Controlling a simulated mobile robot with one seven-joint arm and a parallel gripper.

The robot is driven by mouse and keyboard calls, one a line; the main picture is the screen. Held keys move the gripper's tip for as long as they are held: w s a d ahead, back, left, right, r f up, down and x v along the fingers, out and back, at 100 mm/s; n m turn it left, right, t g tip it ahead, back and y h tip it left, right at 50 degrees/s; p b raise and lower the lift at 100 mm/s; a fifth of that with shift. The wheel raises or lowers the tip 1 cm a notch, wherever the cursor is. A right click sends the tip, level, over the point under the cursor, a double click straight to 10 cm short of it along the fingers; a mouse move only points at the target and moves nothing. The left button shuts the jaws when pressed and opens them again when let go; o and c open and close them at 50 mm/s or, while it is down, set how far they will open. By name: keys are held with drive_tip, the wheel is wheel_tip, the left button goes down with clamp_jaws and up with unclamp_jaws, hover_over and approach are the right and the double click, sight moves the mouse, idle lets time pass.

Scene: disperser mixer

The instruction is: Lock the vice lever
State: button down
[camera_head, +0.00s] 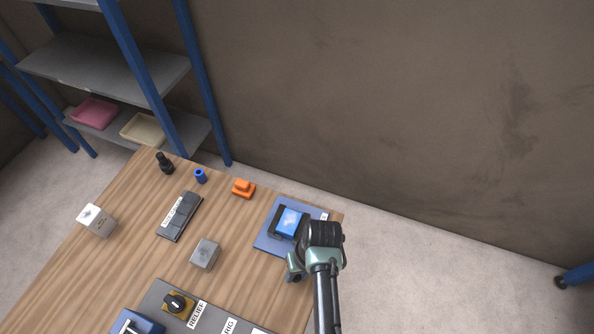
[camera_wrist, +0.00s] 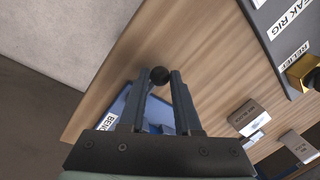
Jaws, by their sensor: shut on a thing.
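The vice stands on a blue base plate (camera_head: 265,238) at the right end of the wooden table, with dark jaws beside a bright blue block (camera_head: 290,222). In the wrist view, part of the blue plate (camera_wrist: 118,107) with a partly hidden white label shows behind my fingers. A round black knob (camera_wrist: 160,75), seemingly the lever's end, sits between my fingertips. My gripper (camera_wrist: 160,80) is shut on this knob. The lever's shaft is not clearly visible, and in the head view my arm covers the lever and fingertips.
A grey cube (camera_head: 205,253), an orange part (camera_head: 243,188), a blue cylinder (camera_head: 200,176) and a dark labelled device (camera_head: 180,216) stand left of the vice. A panel with a black knob (camera_head: 175,302) lies at the front. A shelf (camera_head: 105,70) stands behind left.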

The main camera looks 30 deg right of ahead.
drive_tip(key=c, duration=0.6)
unclamp_jaws()
drive_tip(key=shift+c, duration=0.2)
wheel_tip(320, 180, up, 13)
drive_tip(key=d+b, duration=0.1)
drive_tip(key=d, duration=0.1)
drive_tip(key=shift+s+d, duration=0.2)
drive_tip(key=shift+s, duration=0.2)
drive_tip(key=shift+f, duration=0.15)
